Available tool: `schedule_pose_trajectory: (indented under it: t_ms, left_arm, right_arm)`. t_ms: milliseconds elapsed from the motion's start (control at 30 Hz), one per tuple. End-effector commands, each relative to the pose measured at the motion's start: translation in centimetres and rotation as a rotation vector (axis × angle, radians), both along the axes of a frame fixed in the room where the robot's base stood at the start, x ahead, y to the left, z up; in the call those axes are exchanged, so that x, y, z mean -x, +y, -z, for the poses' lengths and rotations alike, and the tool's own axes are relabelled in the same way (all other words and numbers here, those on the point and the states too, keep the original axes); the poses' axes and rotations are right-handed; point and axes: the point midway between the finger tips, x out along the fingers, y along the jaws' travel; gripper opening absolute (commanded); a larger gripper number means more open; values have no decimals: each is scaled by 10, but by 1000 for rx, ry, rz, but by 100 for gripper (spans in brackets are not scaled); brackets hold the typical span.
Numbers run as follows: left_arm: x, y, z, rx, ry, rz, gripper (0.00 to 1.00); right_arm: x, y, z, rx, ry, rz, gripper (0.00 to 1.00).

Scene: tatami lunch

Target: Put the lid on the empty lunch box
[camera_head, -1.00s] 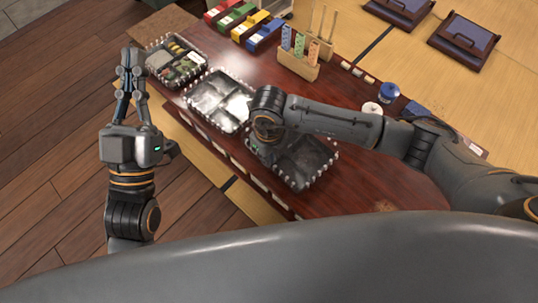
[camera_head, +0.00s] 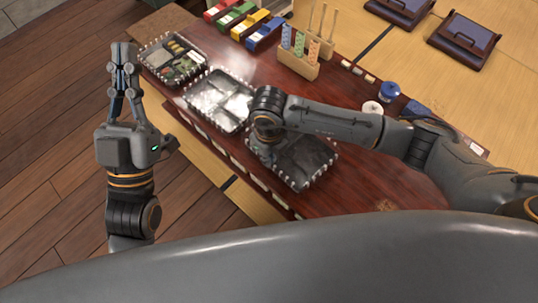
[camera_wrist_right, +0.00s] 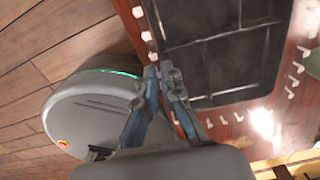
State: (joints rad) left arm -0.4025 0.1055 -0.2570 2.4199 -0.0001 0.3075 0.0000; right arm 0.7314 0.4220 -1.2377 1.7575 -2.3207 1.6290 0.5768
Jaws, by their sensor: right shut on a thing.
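The empty lunch box (camera_head: 305,157) is black with compartments and sits nearest me on the red-brown table; it shows as a dark divided tray in the right wrist view (camera_wrist_right: 210,45). A clear lid (camera_wrist_right: 145,36) with white tabs along its rim overlaps it. In the wrist view the tab ring stands outside the tray with red table between, so the lid appears raised above the box. My right gripper (camera_wrist_right: 161,72) is shut on the lid's edge; my arm hides it in the head view. My left gripper (camera_head: 123,58) looks shut and empty, left of the table over the floor.
A glossy divided box (camera_head: 218,100) and a filled lunch box (camera_head: 172,62) stand further left on the table (camera_head: 395,165). Colored boxes (camera_head: 245,25), a wooden holder (camera_head: 298,65) and a blue-topped jar (camera_head: 389,90) stand behind. Wooden floor lies to the left.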

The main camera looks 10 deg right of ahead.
Motion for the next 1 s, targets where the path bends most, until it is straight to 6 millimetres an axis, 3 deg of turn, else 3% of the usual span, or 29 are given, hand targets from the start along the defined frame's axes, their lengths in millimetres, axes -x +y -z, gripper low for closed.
schedule_pose_trajectory:
  t_ms: [1000]
  left_arm:
    - [13,2,-11,29,-92,6,0]
  right_arm:
    - [0,0,6,1,-1,0,0]
